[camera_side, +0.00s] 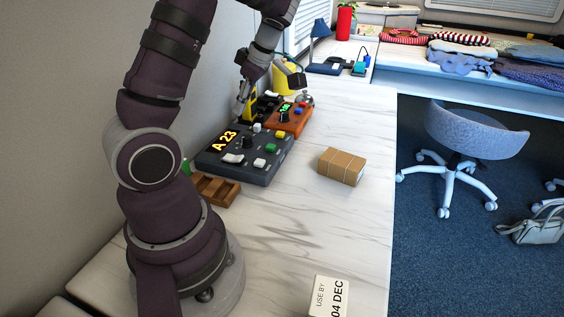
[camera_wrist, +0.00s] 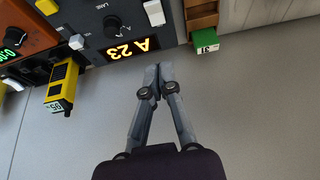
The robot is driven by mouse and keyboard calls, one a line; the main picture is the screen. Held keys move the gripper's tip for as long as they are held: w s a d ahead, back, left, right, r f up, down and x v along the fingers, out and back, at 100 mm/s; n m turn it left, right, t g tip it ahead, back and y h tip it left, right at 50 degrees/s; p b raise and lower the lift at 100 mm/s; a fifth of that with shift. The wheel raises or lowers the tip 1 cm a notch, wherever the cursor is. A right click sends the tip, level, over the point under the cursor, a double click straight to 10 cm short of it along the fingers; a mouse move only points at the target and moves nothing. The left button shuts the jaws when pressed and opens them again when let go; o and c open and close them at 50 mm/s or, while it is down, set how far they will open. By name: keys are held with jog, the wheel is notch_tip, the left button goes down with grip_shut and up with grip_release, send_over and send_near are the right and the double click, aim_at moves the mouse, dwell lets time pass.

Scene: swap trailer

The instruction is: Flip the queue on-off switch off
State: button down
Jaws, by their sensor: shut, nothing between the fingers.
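The queue console (camera_side: 228,172) is a dark grey box with a lit "A 23" display, standing on the marble counter by the wall. It carries a white rocker (camera_side: 233,158), a smaller white control (camera_side: 257,127), a dark knob and coloured buttons. I cannot read which control is the on-off switch. In the wrist view the console is upside down, with the white rocker (camera_wrist: 155,12) beside the "LANE" knob and the small white control (camera_wrist: 77,42) beside the display. My gripper (camera_wrist: 152,75) is shut and empty, its fingertips near the display edge, apart from both white controls.
An orange device (camera_side: 290,122) with a green display stands behind the console. A yellow-and-black item (camera_wrist: 62,86) lies beside it. A wooden tray (camera_side: 214,190) is at the console's near end. A cardboard box (camera_side: 341,167) stands to the right, with clear counter around it.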

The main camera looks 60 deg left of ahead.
send_over(235, 158)
jog(key=f, duration=0.7)
jog(key=shift+s+a, duration=0.15)
jog(key=shift+s, duration=0.05)
jog(key=shift+w+d+f, duration=0.2)
jog(key=shift+f, duration=0.45)
jog(key=shift+w+d+f, duration=0.15)
jog(key=shift+w+f, duration=0.05)
jog(key=shift+f, duration=0.4)
jog(key=shift+w+d+f, duration=0.15)
jog(key=shift+w+f, duration=0.05)
jog(key=shift+f, duration=0.35)
jog(key=shift+w+d+f+g+y, duration=0.15)
jog(key=shift+f+g+y, duration=0.15)
jog(key=shift+f, duration=0.05)
